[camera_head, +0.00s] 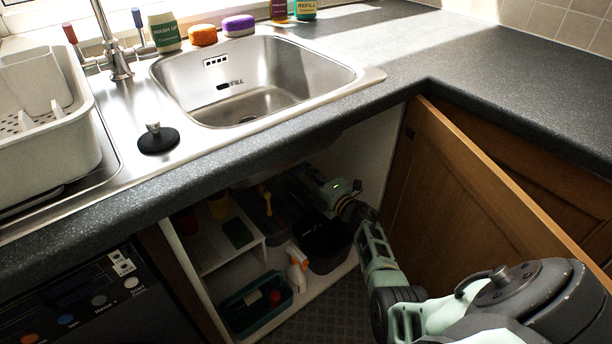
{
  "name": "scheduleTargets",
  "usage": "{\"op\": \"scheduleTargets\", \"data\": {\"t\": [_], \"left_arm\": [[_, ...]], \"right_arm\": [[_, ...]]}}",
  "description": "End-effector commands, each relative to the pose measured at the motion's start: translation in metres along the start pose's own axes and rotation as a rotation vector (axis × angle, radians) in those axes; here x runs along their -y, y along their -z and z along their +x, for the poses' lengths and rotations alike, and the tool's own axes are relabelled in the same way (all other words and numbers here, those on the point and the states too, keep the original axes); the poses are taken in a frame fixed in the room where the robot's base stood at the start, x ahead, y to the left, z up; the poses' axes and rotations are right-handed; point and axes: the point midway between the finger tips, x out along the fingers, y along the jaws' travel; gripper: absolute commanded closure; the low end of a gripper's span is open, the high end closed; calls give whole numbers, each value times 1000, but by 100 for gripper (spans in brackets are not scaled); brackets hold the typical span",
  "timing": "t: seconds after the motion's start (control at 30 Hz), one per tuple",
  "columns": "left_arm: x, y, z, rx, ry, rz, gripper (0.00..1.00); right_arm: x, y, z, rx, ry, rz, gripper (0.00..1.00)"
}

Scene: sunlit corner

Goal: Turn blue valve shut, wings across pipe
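My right arm reaches from the lower right into the open cupboard under the sink. My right gripper (287,188) is at its end, in deep shade below the worktop. Its fingers are too dark to tell whether they are open or hold anything. I cannot make out the blue valve or its pipe; the worktop edge, the shade and my arm cover that part of the cupboard. A small yellow piece (266,197) shows just left of the gripper; I cannot tell what it belongs to. My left gripper is not in view.
The cupboard door (480,180) stands open on the right, beside my arm. The worktop edge (290,145) overhangs the opening. Below are a black bin (322,262), a spray bottle (297,268), a green crate (232,316) and a white shelf (215,259). The sink (250,75) is above.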

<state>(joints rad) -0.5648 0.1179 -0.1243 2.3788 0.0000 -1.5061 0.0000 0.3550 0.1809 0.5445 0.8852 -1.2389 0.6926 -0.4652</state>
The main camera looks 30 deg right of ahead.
Motion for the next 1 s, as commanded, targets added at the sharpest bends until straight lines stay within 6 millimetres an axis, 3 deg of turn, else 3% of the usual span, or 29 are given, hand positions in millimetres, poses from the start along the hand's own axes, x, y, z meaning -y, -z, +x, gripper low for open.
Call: {"op": "scheduleTargets", "data": {"t": [0.37,0.73,1.0], "left_arm": [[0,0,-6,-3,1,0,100],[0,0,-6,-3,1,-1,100],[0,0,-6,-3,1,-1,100]], "right_arm": [[0,0,4,0,1,-1,67],[0,0,4,0,1,0,99],[0,0,4,0,1,2,100]]}}
